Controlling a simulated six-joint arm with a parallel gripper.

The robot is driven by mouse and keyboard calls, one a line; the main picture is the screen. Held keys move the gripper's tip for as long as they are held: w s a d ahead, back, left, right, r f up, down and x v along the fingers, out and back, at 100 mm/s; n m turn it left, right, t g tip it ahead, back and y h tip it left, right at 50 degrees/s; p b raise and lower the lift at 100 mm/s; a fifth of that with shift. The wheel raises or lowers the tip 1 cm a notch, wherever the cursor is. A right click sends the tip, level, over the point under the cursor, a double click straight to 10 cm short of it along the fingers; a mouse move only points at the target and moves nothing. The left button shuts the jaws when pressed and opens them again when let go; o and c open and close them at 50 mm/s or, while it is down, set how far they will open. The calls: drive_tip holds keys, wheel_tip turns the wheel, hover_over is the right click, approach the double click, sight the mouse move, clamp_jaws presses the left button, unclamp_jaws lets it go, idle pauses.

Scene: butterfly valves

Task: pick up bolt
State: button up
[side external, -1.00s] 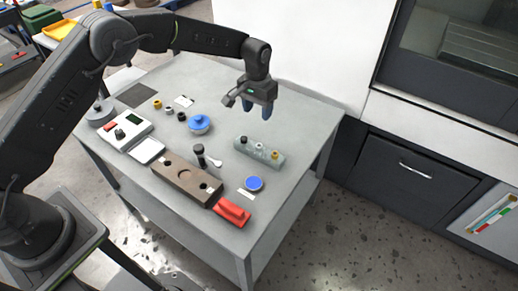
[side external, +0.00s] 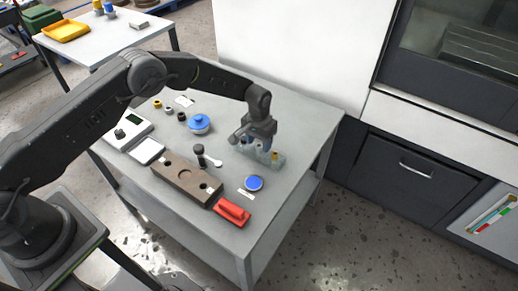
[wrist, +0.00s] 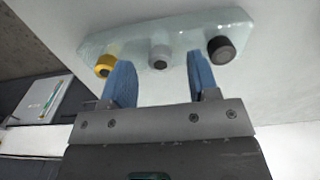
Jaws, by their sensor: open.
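A pale translucent rack (wrist: 125,38) holds three upright bolt-like pieces in a row. They are a yellow one (wrist: 105,65), a grey one (wrist: 159,57) and a black one (wrist: 221,49). The frames do not show which is the bolt of the task. My gripper (wrist: 160,62) is open with its blue fingers pointing at the rack, and the grey piece shows between the fingertips. No piece is visibly held. In the side external view my gripper (side external: 258,146) is low over the rack (side external: 278,164) and hides part of it. The yellow piece (side external: 275,155) shows at its right.
A blue-lidded dish (side external: 199,123), a brown block with recesses (side external: 184,182), a red item (side external: 232,212), a blue disc (side external: 254,183) and a dark upright piece (side external: 199,153) stand on the grey table (side external: 290,107). The table beyond the rack is bare.

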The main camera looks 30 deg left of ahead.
drive_tip(key=shift+f, duration=0.6)
drive_tip(key=shift+c, duration=0.5)
drive_tip(key=c, duration=0.9)
